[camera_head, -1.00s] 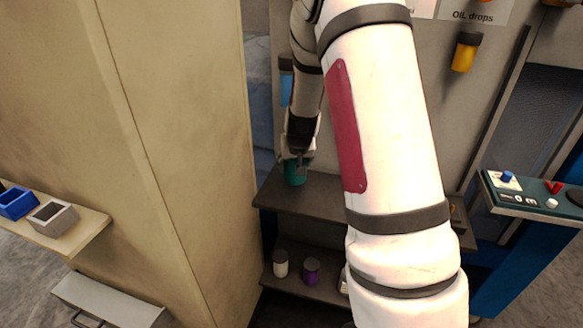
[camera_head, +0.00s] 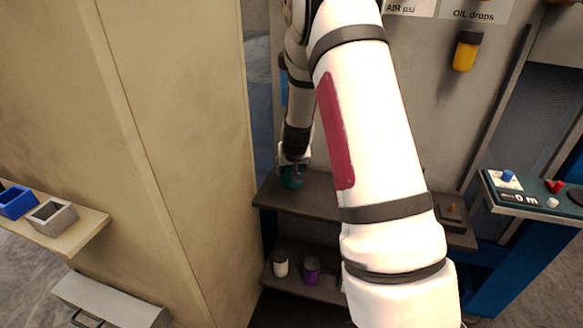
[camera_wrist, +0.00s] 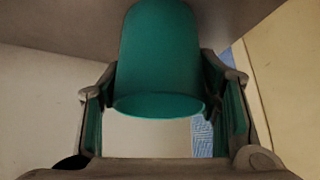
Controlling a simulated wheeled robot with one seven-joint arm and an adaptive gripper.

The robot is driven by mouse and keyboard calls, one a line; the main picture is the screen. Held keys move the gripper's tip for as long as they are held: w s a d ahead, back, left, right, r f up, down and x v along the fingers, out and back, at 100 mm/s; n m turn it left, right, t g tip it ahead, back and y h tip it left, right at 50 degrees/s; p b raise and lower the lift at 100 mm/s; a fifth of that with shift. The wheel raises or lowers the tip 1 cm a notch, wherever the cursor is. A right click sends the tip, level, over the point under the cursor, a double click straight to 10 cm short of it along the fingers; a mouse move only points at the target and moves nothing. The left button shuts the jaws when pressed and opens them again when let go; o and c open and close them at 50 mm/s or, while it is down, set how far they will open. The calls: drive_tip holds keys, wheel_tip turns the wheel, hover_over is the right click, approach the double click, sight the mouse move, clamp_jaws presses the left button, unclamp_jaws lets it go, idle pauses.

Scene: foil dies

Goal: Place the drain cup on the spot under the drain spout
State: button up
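The drain cup is a green cup (camera_head: 291,177) at the left end of the upper dark shelf (camera_head: 325,197), under the hanging end of my arm. My gripper (camera_head: 291,170) is around it from above, with a finger on either side. In the wrist view the cup (camera_wrist: 160,60) fills the space between the fingers, and the fingertips (camera_wrist: 160,68) meet its sides. It looks upright and close to the shelf, but whether its base touches is hidden. The drain spout and the spot under it cannot be made out.
A tall beige cabinet (camera_head: 190,120) stands close on the left. A lower shelf holds a white cup (camera_head: 281,264) and a purple cup (camera_head: 311,270). A small dark block (camera_head: 452,214) is at the upper shelf's right. A control panel (camera_head: 535,195) juts out at right.

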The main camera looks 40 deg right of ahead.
drive_tip(key=shift+o, duration=1.1)
drive_tip(key=shift+r, duration=0.1)
drive_tip(key=shift+s+a+r, duration=0.1)
drive_tip(key=shift+r, duration=0.2)
drive_tip(key=s+a+r+n+y+p, duration=0.1)
drive_tip(key=s+a+r+y, duration=0.1)
drive_tip(key=s+a+r, duration=0.7)
drive_tip(key=s+a+r+n+y+p, duration=0.1)
drive_tip(key=s+a+r+n, duration=0.1)
drive_tip(key=s+a+r, duration=0.8)
drive_tip(key=s+a+r+n+g, duration=0.1)
drive_tip(key=s+a+r, duration=0.1)
drive_tip(key=s, duration=0.7)
drive_tip(key=s+a+r+n+g, duration=0.1)
drive_tip(key=s+a+r+n, duration=0.1)
drive_tip(key=s, duration=0.7)
drive_tip(key=shift+s+a+r, duration=0.4)
drive_tip(key=shift+a, duration=0.1)
